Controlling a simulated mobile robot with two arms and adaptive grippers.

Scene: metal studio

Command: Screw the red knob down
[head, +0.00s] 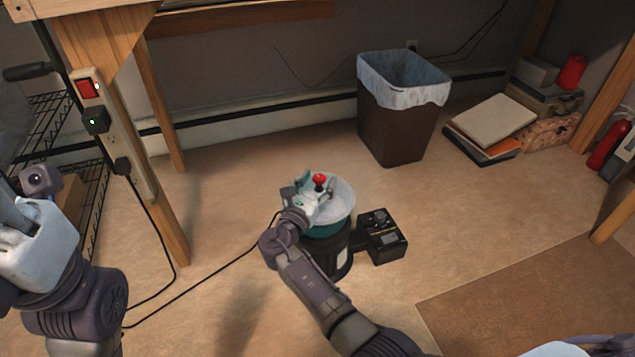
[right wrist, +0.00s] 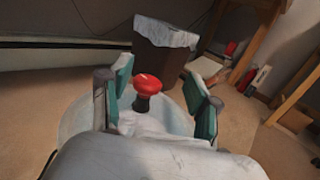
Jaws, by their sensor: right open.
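The red knob (head: 319,180) stands upright on a dark stem at the middle of a round machine with a pale disc top (head: 343,200), a teal band and a black body. My right gripper (head: 312,188) is over the disc at the knob. In the right wrist view the red knob (right wrist: 148,84) shows between the two teal-padded fingers of my right gripper (right wrist: 160,90), with a gap on each side. The fingers are open and hold nothing. My left arm (head: 60,250) is at the left edge, and its fingertips cannot be made out.
A black control box (head: 382,236) sits on the floor right of the machine. A lined brown bin (head: 400,125) stands behind it. A wooden table leg (head: 165,150) and black cables are at left. Books (head: 490,125) lie at right.

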